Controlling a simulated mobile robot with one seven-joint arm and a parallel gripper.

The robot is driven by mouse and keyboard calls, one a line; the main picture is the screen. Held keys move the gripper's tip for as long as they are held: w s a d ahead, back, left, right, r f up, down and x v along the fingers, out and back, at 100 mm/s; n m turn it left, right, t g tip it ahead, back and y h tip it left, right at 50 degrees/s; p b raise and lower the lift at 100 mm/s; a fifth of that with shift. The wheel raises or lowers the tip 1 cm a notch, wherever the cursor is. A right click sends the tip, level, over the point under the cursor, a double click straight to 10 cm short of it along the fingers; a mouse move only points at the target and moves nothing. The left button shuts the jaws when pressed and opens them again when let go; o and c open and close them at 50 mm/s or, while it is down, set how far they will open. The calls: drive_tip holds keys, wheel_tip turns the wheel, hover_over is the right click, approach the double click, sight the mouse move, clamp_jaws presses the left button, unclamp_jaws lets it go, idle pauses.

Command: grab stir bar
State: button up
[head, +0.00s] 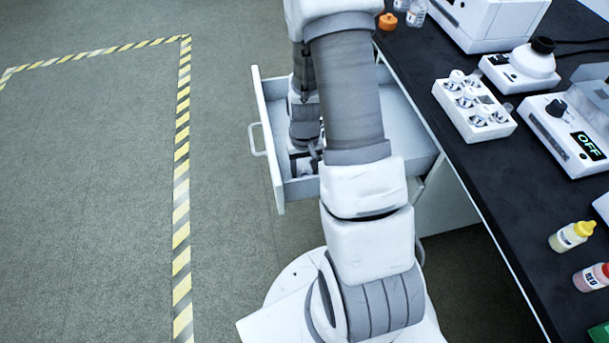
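My gripper (308,161) points down inside an open drawer (272,150), close to the drawer's front left corner. My own arm covers much of the gripper and of the drawer's middle, so I cannot tell whether its fingers are open or shut, or whether they hold anything. I cannot make out a stir bar in this view. The part of the drawer floor that shows to the right of my arm looks bare.
The drawer's handle (257,139) sticks out to the left. A black bench (480,165) runs along the right with a white vial rack (474,108), a device reading OFF (570,135), and yellow-capped (572,236) and red-capped (590,277) bottles. The floor at left is clear.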

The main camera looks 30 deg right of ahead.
clamp_jaws()
